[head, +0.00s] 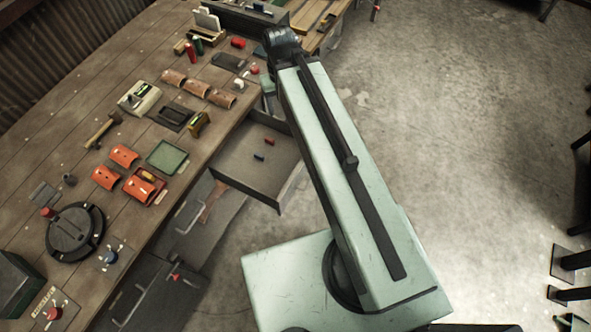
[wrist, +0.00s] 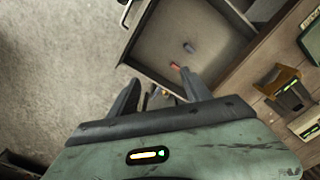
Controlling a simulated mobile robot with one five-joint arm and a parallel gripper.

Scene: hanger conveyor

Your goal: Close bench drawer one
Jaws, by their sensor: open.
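A grey bench drawer (head: 240,178) stands pulled out from the wooden workbench in the head view. No label on it is readable, so I cannot tell its number. A small red piece and a small blue piece lie inside it. In the wrist view the open drawer (wrist: 150,66) is at the top centre, with a handle at its upper left. My gripper (wrist: 158,92) is open, with two dark fingers apart and nothing seen held. It appears just outside the drawer's side wall. Contact cannot be told. In the head view my arm hides most of the gripper.
The workbench (head: 62,150) carries orange curved pieces, a green tray (head: 167,157), a round black fixture (head: 74,232) and red buttons. A dark panel or cabinet (head: 160,290) is below the bench front. The concrete floor (head: 460,130) right of my arm is mostly clear.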

